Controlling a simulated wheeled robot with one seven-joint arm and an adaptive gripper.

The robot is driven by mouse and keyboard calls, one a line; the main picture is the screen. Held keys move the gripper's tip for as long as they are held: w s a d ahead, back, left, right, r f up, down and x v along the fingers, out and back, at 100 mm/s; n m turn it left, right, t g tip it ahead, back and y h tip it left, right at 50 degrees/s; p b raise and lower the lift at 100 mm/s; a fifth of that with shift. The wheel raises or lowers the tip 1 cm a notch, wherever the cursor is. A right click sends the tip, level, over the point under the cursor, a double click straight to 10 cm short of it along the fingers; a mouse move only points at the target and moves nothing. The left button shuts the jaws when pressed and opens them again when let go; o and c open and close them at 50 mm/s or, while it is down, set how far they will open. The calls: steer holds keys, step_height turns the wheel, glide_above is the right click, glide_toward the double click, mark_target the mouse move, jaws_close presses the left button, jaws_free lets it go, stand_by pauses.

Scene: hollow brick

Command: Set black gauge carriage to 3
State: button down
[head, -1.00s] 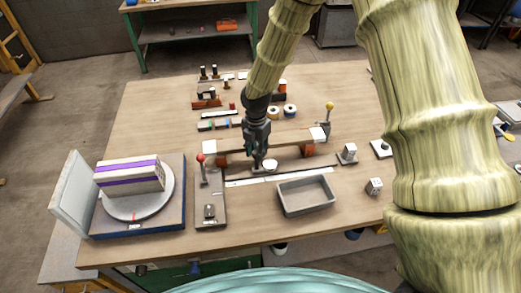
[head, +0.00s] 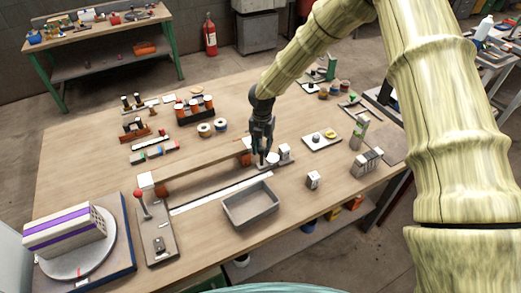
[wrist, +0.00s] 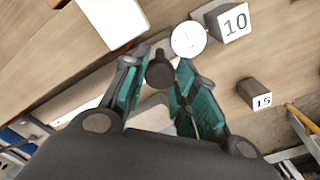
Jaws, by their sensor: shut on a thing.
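The gauge is a low rail with a long white strip (head: 222,193) along its front, on the wooden workbench. My gripper (head: 263,160) is at the rail's right end, pointing down. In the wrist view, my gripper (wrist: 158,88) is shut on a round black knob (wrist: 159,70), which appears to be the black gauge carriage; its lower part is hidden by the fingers. A white disc (wrist: 188,38) with a faint mark like 1 is just beyond the knob. It also shows in the head view (head: 273,158). The strip's markings are too small to read.
A block marked 10 (wrist: 233,23) is close beyond the disc; a block marked 15 (wrist: 255,93) is farther right. A grey tray (head: 250,206) stands in front of the strip. A red-knobbed lever (head: 139,195) is left; a wooden beam (head: 205,166) runs behind the rail.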

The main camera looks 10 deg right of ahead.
steer(key=shift+w+d, duration=0.1)
steer(key=shift+d, duration=0.15)
steer(key=c, duration=1.4)
jaws_free()
steer(key=o, duration=0.3)
steer(key=shift+d, duration=0.2)
steer(key=shift+a, duration=0.2)
step_height(320, 180, up, 12)
steer(key=shift+d, duration=0.15)
steer(key=shift+f, duration=0.1)
